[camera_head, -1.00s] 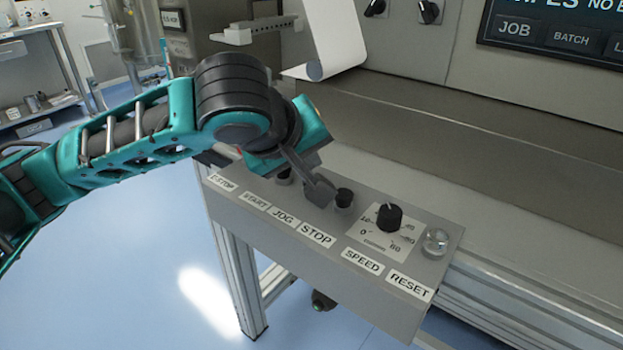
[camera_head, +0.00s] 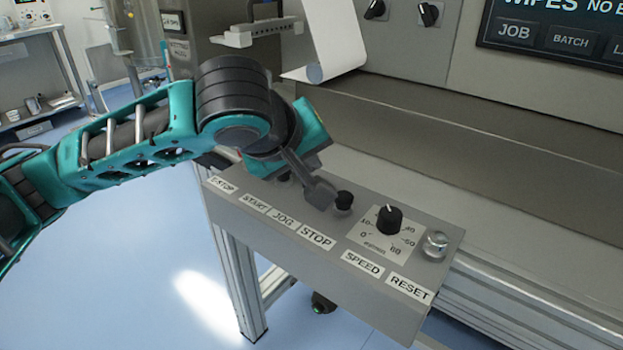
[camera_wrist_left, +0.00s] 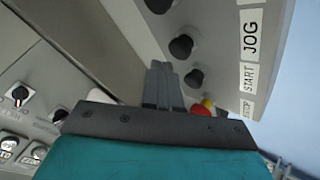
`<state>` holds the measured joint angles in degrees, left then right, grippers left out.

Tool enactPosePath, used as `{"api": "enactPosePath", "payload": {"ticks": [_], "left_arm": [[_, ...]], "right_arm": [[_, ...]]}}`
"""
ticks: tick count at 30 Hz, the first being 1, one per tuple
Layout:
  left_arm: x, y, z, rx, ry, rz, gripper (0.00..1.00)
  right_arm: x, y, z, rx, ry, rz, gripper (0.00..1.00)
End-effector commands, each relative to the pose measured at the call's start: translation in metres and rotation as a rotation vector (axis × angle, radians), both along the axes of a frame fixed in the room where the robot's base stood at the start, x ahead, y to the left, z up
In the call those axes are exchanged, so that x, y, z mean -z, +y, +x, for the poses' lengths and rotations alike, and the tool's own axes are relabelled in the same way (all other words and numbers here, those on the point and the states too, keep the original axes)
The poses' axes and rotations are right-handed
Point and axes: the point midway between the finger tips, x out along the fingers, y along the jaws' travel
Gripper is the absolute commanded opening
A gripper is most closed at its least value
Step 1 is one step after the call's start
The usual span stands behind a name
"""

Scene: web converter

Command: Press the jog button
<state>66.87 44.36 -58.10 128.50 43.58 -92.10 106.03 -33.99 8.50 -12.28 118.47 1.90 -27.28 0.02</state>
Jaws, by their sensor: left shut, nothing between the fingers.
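The jog button shows in the left wrist view as a black knob-like button (camera_wrist_left: 181,46), in line with the JOG label (camera_wrist_left: 251,30). In the head view the JOG label (camera_head: 283,219) is on the front of the control box, and my fingers seem to hide its button. My left gripper (camera_head: 322,194) is shut and empty, tips pointing down over the box, left of the black button above STOP (camera_head: 344,200). In the left wrist view its fingers (camera_wrist_left: 160,70) end beside the jog button, with a gap in the picture. I cannot tell whether they touch it. My right gripper is not in view.
The control box (camera_head: 330,270) also carries the speed dial (camera_head: 389,219) and a clear reset button (camera_head: 435,244). The black start button (camera_wrist_left: 194,78) and red emergency stop (camera_wrist_left: 203,106) sit close to my fingers in the left wrist view. The machine's metal wall (camera_head: 480,140) rises behind.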

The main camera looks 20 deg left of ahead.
Motion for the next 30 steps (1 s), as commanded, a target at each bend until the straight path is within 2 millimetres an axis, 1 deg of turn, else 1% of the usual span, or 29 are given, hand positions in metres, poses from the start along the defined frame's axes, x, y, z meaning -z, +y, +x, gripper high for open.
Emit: {"api": "enactPosePath", "payload": {"ticks": [20,30], "left_arm": [[0.0003,0.0001,0.0000,0.000,0.000,0.000,0.00],[0.0089,-0.0001,-0.0001,0.001,0.001,0.000,0.00]], "right_arm": [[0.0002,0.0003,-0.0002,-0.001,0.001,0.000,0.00],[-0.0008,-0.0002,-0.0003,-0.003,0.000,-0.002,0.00]]}}
